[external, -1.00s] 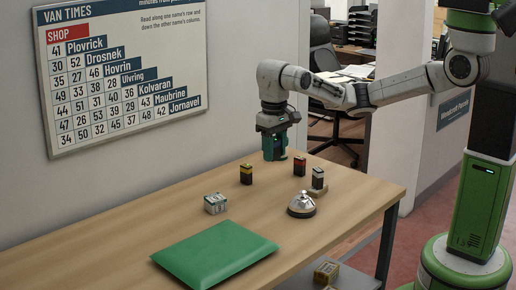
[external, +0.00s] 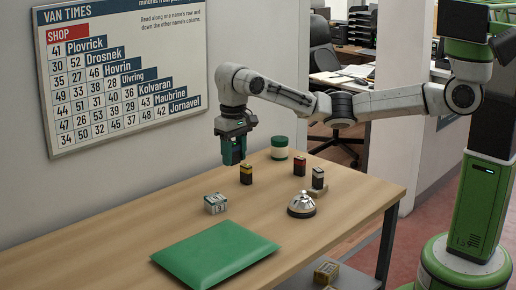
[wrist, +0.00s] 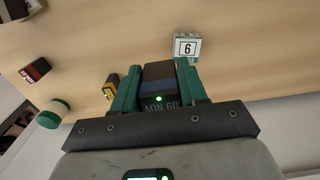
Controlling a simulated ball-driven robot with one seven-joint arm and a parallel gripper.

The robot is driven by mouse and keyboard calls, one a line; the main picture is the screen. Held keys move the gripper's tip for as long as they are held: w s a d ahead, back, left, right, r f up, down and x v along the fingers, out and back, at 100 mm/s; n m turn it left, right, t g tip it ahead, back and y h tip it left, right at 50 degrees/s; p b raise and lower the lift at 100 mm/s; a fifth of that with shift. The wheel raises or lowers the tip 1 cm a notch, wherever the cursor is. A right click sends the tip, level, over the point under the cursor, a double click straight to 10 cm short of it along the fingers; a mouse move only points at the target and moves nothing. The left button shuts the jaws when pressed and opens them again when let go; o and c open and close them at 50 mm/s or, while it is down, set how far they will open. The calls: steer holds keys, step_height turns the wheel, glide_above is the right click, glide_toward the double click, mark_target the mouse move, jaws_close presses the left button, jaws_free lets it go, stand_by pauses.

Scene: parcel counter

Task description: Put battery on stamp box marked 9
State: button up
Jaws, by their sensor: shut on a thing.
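My gripper (external: 235,158) is above the table's wall side, shut on a dark battery with a blue band (wrist: 157,86). It hides most of this battery in the external view.
A yellow-black battery (external: 246,175) stands close to my gripper. A red-black battery (external: 299,167) and a dark battery on a small block (external: 318,178) are to the right. A green-lidded jar (external: 279,147), a bell (external: 302,204) and a green parcel (external: 215,254) are also on the table.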

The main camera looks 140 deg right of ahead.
glide_above(216, 198)
steer(key=f, duration=0.5)
steer(key=shift+s+f, duration=0.25)
steer(key=shift+f, duration=0.1)
steer(key=shift+w+d+f, duration=0.1)
steer(key=shift+f, duration=0.8)
steer(key=shift+w+d+f, duration=0.1)
steer(key=shift+f, duration=0.8)
steer(key=shift+a, duration=0.1)
steer(key=o, duration=1.1)
steer(key=shift+f, duration=0.1)
step_height(216, 198, up, 12)
steer(key=shift+r, duration=0.15)
